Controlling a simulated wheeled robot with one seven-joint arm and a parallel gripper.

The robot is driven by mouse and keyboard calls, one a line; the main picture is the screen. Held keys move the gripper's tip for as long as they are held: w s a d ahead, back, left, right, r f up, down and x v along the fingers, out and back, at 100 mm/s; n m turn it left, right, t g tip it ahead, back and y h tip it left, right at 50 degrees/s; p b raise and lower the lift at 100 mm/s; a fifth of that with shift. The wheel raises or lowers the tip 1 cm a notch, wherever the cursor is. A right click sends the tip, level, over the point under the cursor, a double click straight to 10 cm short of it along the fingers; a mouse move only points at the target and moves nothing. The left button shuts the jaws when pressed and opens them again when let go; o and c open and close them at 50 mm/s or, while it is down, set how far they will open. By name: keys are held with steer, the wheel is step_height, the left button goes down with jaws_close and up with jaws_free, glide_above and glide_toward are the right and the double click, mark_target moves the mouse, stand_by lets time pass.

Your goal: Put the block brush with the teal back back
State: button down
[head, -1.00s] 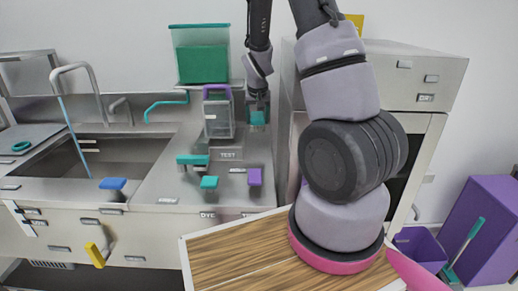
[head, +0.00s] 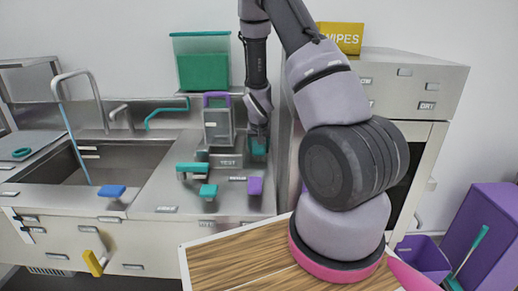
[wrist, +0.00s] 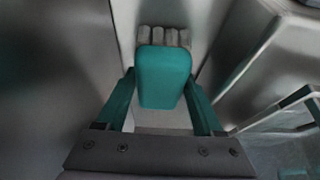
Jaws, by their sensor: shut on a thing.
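The block brush with the teal back (wrist: 164,78) fills the middle of the wrist view, with its pale bristles (wrist: 163,37) showing at its far end. My gripper (wrist: 160,88) is shut on it, one teal finger on each side. In the head view the brush (head: 259,147) is a small teal patch below my gripper (head: 257,130), at the back right of the steel counter, beside the tall steel cabinet. I cannot tell whether the brush touches the counter.
A grey container with a purple top (head: 217,124) stands just left of my gripper. The sink (head: 90,163) lies left. A steel cabinet (head: 415,80) stands close on the right.

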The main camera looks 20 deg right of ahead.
steer(key=shift+f, duration=0.1)
steer(key=shift+c, duration=1.4)
jaws_free()
steer(key=shift+r, duration=0.45)
steer(key=s+a+r+y, duration=0.15)
steer(key=s+r, duration=0.25)
steer(key=r, duration=0.6)
steer(key=s+a+r, duration=0.2)
steer(key=s+r, duration=0.1)
steer(key=r, duration=0.6)
steer(key=s+a+r+t+y, duration=0.1)
steer(key=s+a+r, duration=0.2)
steer(key=s+r, duration=0.6)
steer(key=s+a+r+t+y, duration=0.1)
steer(key=s+a+r+t, duration=0.1)
steer(key=s+r, duration=0.8)
steer(key=shift+s+a+n, duration=0.3)
steer(key=shift+s+a, duration=0.15)
steer(key=shift+s, duration=0.4)
